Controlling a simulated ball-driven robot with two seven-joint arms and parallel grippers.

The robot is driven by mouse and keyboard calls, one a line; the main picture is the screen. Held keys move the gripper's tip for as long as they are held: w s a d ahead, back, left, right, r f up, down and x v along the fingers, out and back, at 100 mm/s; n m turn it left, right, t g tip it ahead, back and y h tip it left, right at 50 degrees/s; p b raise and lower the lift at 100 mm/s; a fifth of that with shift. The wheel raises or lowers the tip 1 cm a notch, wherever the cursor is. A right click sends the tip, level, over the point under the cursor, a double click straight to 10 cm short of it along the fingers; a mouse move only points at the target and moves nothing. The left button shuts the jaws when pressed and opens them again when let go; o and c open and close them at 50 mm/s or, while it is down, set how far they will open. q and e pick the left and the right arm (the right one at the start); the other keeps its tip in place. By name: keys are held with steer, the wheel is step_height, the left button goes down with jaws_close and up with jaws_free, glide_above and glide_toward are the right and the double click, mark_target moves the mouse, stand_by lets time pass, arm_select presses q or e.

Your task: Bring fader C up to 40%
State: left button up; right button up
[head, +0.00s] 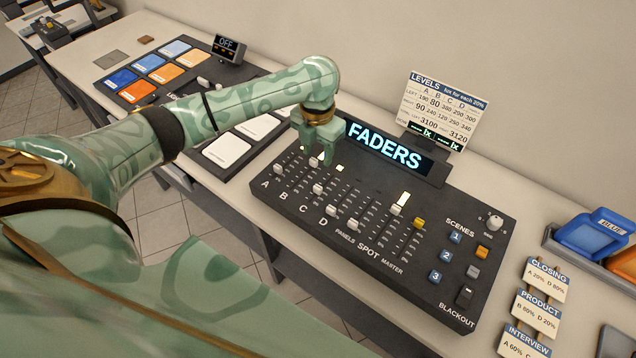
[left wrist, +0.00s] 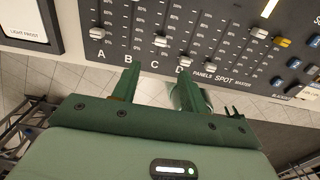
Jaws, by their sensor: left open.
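The fader console (head: 290,195) stands on the table with faders A, B, C and D at its left. The fader C knob (head: 317,188) is a pale cap, a little up its slot; it also shows in the left wrist view (left wrist: 162,41). Its exact percentage is too small to read. My left gripper (head: 318,160) is open and empty, pointing down over the upper fader area, near the fader B knob (head: 313,162). In the left wrist view its two fingers (left wrist: 160,73) are spread either side of C's column, with no contact visible. My right gripper is out of view.
The FADERS display (head: 383,147) stands behind, beside the levels card (head: 447,108). Scene buttons and a blackout switch (head: 465,295) lie right. White filter tiles (head: 226,150) lie left.

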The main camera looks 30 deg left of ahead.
mark_target(318, 186)
arm_select(q)
step_height(318, 186, down, 13)
steer(key=b, duration=0.3)
